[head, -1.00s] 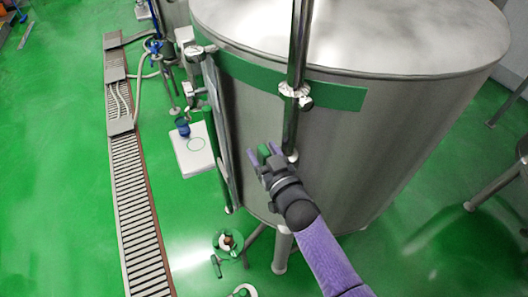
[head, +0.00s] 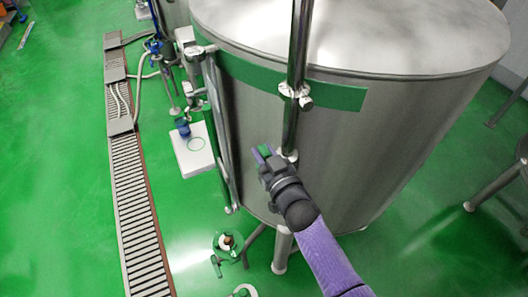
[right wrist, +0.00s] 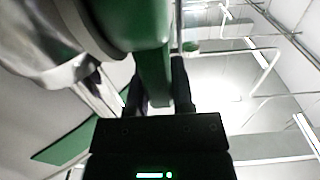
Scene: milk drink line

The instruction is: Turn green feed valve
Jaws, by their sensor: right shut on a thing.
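The green feed valve's handle (head: 265,150) is on the vertical steel pipe in front of the large steel tank. My right gripper (head: 264,153) reaches it from the lower right and is shut on the handle. In the right wrist view the green handle (right wrist: 152,72) runs down between the two dark fingers (right wrist: 160,88). The body of the valve is mostly hidden behind the gripper in the head view. My left gripper is not in view.
The steel tank (head: 370,130) with a green band (head: 335,95) stands close beside my right arm. The vertical pipe (head: 299,45) rises just above the gripper. A floor drain grate (head: 137,210) and a white slab (head: 185,160) lie to the left, with open green floor.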

